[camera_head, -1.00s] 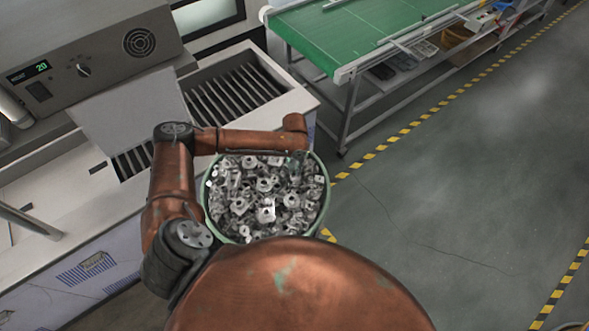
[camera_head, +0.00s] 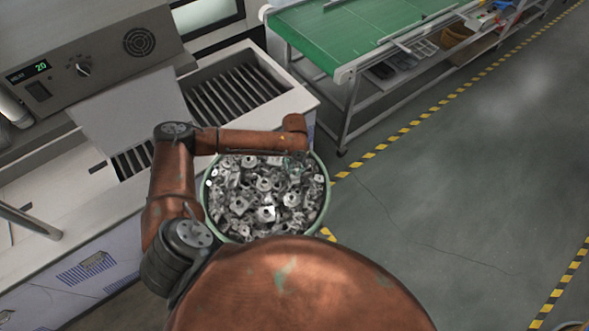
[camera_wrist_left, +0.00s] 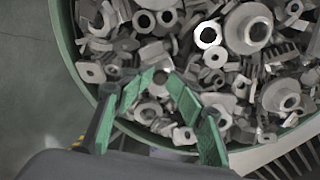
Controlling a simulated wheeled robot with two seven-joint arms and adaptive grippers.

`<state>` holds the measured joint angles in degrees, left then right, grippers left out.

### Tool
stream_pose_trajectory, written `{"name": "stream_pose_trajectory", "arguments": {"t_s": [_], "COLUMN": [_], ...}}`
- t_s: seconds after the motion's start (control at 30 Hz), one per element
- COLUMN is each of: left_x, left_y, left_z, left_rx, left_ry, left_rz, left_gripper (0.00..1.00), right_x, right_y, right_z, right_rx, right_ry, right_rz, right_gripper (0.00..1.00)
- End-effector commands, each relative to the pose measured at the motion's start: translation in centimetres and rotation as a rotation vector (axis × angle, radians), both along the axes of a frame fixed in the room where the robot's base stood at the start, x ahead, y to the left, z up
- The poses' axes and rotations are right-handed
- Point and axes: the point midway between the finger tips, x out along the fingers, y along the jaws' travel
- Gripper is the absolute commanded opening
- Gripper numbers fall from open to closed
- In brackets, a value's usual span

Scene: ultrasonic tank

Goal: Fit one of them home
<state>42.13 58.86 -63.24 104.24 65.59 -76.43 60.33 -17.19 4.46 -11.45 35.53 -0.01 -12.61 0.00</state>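A round green-rimmed bin (camera_head: 323,208) is full of loose grey metal parts (camera_head: 264,213), including nuts, flanged rings and brackets. My left arm reaches across the bin's far side. Its gripper (camera_head: 296,165) points down over the parts at the far right and is small and partly hidden there. In the left wrist view, the green fingers of my left gripper (camera_wrist_left: 160,82) stand apart over the heap near the bin's rim (camera_wrist_left: 68,48). Parts show between them, and none is clearly held. My right gripper is not in view.
A steel counter (camera_head: 40,250) with an open, dark-slatted well (camera_head: 232,92) lies beyond and left of the bin. A control panel (camera_head: 82,68) stands behind it. A green-topped conveyor table (camera_head: 345,35) stands at the back right. The right floor is clear.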

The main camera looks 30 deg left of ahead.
Motion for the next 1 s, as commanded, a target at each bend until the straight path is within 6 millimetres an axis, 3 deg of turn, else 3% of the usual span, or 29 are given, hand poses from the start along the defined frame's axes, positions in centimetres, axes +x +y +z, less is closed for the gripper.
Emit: {"name": "stream_pose_trajectory", "arguments": {"t_s": [0.37,0.8,1.0], "left_x": [0.0,0.1,0.1], "left_y": [0.1,0.0,0.0], "left_z": [0.6,9.1,11.5], "left_rx": [0.002,0.002,0.001], "left_ry": [0.001,-0.003,-0.001], "left_rz": [0.001,0.0,0.0], "left_gripper": [0.32,0.32,0.32], "right_x": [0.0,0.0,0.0], "right_y": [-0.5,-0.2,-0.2], "right_z": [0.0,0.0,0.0], "right_rx": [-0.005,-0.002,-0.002], "right_ry": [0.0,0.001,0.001], "right_rz": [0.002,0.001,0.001], "right_gripper": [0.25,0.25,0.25]}}
